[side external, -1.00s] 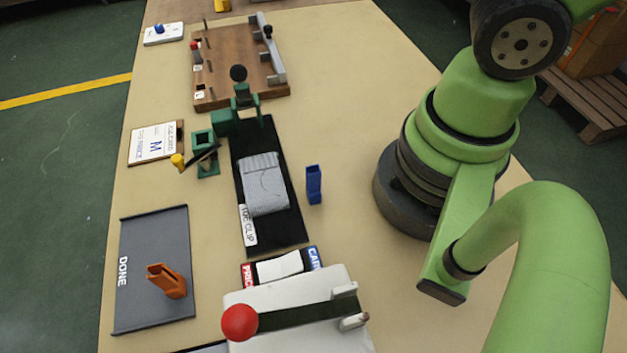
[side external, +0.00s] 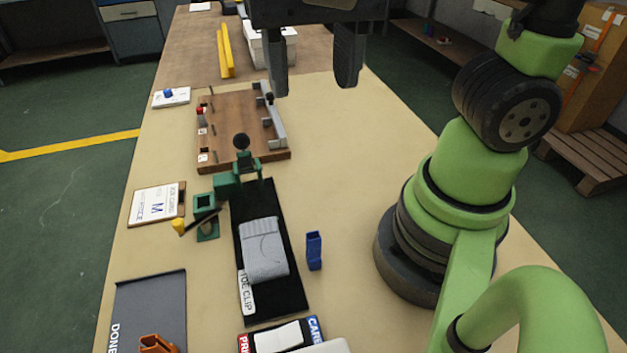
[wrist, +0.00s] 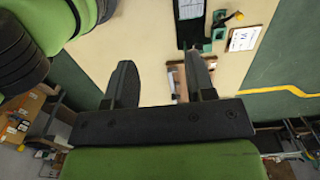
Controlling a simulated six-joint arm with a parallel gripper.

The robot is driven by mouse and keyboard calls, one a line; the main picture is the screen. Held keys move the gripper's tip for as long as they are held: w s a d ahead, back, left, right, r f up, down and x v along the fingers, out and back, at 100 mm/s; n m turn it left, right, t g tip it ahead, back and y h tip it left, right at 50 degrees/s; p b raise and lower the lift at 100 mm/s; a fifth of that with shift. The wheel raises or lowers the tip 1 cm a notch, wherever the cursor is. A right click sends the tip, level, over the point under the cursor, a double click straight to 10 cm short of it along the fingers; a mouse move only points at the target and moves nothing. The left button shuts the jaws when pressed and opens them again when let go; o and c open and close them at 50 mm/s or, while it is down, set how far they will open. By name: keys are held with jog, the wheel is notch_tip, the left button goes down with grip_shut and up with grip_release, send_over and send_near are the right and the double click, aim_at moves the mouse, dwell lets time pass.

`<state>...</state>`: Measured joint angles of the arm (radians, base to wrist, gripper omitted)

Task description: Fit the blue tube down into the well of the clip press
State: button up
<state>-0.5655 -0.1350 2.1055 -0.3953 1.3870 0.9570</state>
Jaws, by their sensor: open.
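The blue tube (side external: 314,251) stands upright on the table in the side view, just right of the black mat. The clip press appears to be the green device (side external: 205,203) left of the mat, with a square opening facing up and a lever with a yellow knob. The press also shows at the top of the wrist view (wrist: 219,22). My gripper (side external: 312,78) is open and empty, high at the top of the side view, well apart from tube and press. Its spread fingers show in the wrist view (wrist: 160,75). I cannot make out the tube there.
A grey sock (side external: 263,250) lies on the black mat (side external: 290,300). A green stand with a black knob (side external: 242,150) rises at the mat's far end, near a wooden fixture (side external: 235,125). A clipboard (side external: 153,204) lies left of the press. Bare table lies right of the tube.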

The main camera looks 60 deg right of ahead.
aim_at(314, 254)
notch_tip(314, 254, down, 27)
jog(key=shift+f, duration=0.2)
jog(key=shift+c, duration=0.5)
grip_shut()
